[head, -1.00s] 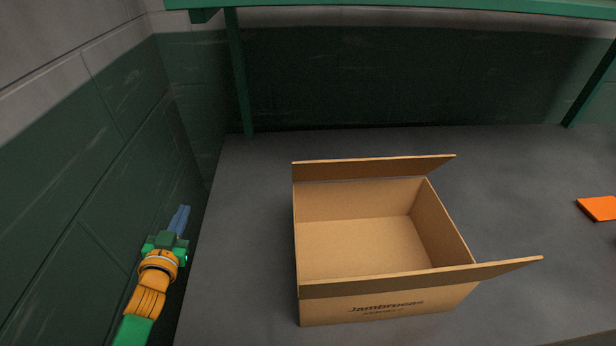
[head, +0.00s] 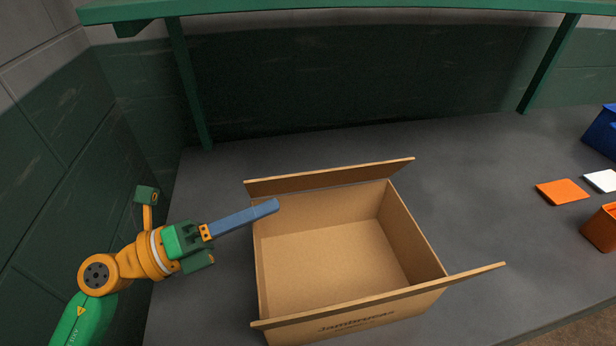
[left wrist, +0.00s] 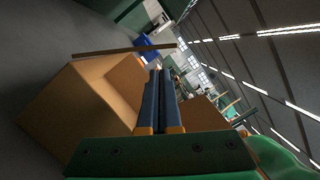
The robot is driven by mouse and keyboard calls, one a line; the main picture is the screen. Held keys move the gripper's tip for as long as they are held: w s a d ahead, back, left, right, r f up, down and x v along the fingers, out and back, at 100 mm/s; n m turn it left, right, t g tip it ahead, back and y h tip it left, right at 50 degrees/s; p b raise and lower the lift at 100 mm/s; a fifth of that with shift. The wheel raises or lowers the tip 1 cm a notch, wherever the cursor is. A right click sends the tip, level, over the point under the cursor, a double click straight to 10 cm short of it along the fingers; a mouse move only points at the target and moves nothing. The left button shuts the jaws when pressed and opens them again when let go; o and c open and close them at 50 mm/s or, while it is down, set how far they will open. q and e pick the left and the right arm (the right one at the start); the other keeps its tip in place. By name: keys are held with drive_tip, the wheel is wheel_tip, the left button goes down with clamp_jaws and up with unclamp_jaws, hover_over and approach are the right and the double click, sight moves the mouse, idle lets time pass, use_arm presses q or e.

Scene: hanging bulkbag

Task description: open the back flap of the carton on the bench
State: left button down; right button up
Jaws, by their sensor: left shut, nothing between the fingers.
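The open-topped cardboard carton (head: 415,240) stands on the grey bench (head: 480,190). Its back flap (head: 335,176) sticks up and outward along the far rim, and its front flap (head: 390,295) leans outward at the near side. The inside is visible and looks empty. My left gripper (head: 275,206) is shut and empty, with its blue fingertips over the carton's back left corner, just in front of the back flap. I cannot tell if they touch it. In the left wrist view, the carton (left wrist: 70,100) is beside and beyond the shut fingers (left wrist: 161,75). My right gripper is not in view.
A green frame (head: 190,85) with a top rail stands behind the bench. At the right lie an orange card (head: 562,191), a white card (head: 601,180), an orange bin (head: 602,228) and a blue bin (head: 603,130). A wall (head: 60,170) is at the left.

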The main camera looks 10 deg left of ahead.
sight(328, 179)
use_arm(q)
drive_tip(key=p+x, duration=0.3)
drive_tip(key=x, duration=0.5)
drive_tip(key=shift+s+d, duration=0.15)
drive_tip(key=shift+s, duration=0.1)
drive_tip(key=shift+w+r, duration=0.1)
drive_tip(key=shift+r, duration=0.1)
